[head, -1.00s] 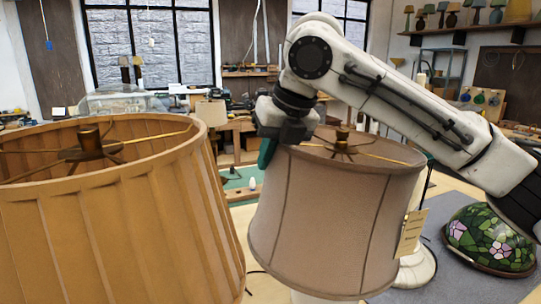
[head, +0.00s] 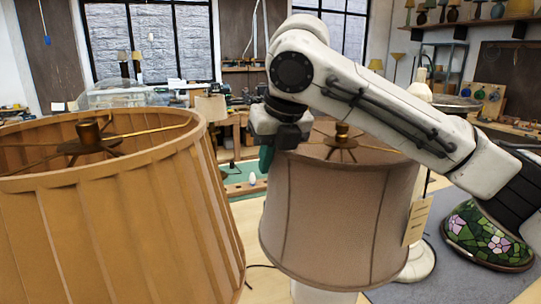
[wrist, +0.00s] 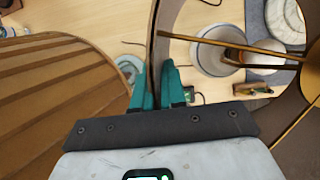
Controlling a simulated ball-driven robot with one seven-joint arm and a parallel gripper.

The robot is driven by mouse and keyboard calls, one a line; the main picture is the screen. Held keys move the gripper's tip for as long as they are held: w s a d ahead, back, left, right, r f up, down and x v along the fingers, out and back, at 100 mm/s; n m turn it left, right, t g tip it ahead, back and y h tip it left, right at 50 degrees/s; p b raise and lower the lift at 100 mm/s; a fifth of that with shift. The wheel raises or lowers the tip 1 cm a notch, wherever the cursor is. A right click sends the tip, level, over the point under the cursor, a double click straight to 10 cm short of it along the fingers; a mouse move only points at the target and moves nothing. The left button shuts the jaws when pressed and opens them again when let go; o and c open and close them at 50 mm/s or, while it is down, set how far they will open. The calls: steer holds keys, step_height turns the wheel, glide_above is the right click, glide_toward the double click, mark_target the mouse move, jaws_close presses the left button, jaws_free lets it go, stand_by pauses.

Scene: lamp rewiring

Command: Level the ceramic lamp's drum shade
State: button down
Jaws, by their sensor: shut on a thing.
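The taupe drum shade (head: 335,220) stands in the middle of the head view, with a brass finial (head: 342,132) and spider at its top. It tilts slightly, its right side a little lower. A small part of a white lamp body (head: 312,294) shows under it; the rest is hidden. My gripper (head: 266,158) is at the shade's upper left rim. In the wrist view, my gripper's teal fingers (wrist: 152,78) are shut on the shade's thin wall (wrist: 153,40), one finger on each side. The white lamp body (wrist: 210,52) shows inside the shade.
A large tan pleated shade (head: 110,220) stands close on the left, with a narrow gap to the drum shade. A paper tag (head: 417,222) hangs at the drum shade's right. A stained-glass shade (head: 487,235) lies on the grey mat (head: 450,285).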

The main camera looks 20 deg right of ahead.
steer(key=c, duration=1.3)
jaws_free()
steer(key=b+v, duration=0.2)
steer(key=v, duration=0.8)
steer(key=shift+s+r, duration=0.1)
steer(key=shift+r, duration=0.3)
steer(key=shift+f, duration=0.1)
